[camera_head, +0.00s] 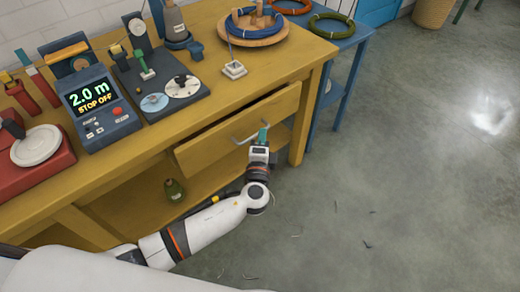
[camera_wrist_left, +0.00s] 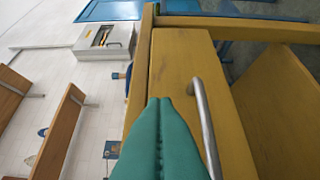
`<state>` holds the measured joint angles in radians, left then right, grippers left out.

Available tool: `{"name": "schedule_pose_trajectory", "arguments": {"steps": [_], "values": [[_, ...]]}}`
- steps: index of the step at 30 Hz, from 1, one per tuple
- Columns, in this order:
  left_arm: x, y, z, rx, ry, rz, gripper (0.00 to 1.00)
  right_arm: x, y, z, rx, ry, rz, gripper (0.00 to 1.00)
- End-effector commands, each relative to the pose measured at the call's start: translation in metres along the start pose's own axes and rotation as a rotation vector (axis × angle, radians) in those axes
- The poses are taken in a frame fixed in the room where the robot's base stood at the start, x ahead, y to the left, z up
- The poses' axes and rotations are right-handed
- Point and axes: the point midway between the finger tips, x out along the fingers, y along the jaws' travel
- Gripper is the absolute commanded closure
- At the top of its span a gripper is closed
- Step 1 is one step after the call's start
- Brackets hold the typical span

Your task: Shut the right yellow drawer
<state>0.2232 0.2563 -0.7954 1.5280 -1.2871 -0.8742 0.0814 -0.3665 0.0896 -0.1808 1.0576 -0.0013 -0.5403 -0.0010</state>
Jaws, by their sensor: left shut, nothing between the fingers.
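The right yellow drawer (camera_head: 215,142) is in the head view under the right end of the yellow bench. It stands partly pulled out, with a dark gap behind its front's top edge. Its metal bar handle (camera_head: 247,136) is on the front. My left gripper (camera_head: 264,134) is shut and empty, its teal fingers close to the handle's right end. In the left wrist view, the shut teal fingers (camera_wrist_left: 160,135) are beside the handle (camera_wrist_left: 207,125), with the yellow drawer front (camera_wrist_left: 180,60) behind. Whether they touch it I cannot tell. My right gripper is out of view.
The yellow bench (camera_head: 225,88) carries a meter with a lit display (camera_head: 87,97), a dark board with discs (camera_head: 190,102) and a wooden tray of blue cord (camera_head: 257,38). Grey floor (camera_head: 400,190) is clear at right.

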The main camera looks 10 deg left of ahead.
Motion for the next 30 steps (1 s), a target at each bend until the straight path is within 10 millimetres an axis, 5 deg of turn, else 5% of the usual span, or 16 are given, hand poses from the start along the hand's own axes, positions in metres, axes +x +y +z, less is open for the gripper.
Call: {"name": "schedule_pose_trajectory", "arguments": {"steps": [3,9,27,30], "values": [[0.026,0.001,0.000,0.000,0.001,0.001,1.00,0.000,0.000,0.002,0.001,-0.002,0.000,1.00],[0.046,0.000,-0.021,0.003,0.000,0.000,1.00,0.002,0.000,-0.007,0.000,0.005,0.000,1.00],[0.056,-0.002,-0.031,0.000,0.000,-0.002,1.00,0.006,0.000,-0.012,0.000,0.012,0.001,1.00],[0.063,-0.003,-0.039,0.001,0.003,0.000,1.00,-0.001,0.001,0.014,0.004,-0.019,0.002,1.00]]}}
